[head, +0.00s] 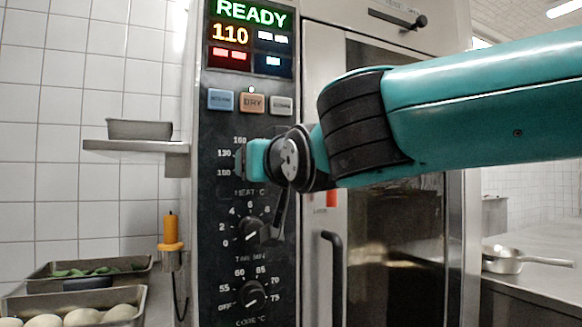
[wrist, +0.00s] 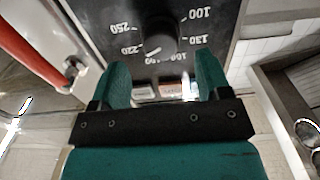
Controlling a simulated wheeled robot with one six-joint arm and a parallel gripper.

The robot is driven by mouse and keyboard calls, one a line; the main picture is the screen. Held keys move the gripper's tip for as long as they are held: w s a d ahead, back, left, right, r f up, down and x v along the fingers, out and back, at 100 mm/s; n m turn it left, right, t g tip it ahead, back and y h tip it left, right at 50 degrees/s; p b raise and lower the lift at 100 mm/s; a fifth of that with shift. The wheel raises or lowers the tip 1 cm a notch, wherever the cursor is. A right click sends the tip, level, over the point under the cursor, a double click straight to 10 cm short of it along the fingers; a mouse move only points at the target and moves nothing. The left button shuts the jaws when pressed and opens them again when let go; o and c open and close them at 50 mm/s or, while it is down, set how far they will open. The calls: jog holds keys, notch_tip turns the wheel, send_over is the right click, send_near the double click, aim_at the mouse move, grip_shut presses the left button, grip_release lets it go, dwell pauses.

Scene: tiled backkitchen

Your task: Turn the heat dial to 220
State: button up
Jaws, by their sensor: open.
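The heat dial (wrist: 158,32) is a dark round knob on the black control panel, ringed by numbers from 100 to 250. The wrist view shows these numbers upside down. Its pale pointer mark lies near 190, on the side toward 220; the exact setting is hard to read. My gripper (wrist: 162,62) is open, its two teal fingers apart and empty, with the dial just beyond and between the tips. I cannot tell whether they touch it. In the head view my gripper (head: 262,160) hides the dial. The lit display (head: 240,36) reads READY and 110.
Below are the time dial (head: 252,231) and the core dial (head: 253,296); buttons (head: 251,101) sit above. A dark door handle (head: 334,270) stands right of the panel. A probe with an orange handle (head: 171,230) hangs at left. Trays (head: 130,290) of food stand lower left.

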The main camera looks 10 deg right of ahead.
jog(key=b+v, duration=0.1)
jog(key=v, duration=1)
jog(key=shift+s+d+b, duration=0.2)
jog(key=shift+s+b, duration=0.1)
jog(key=shift+s, duration=0.1)
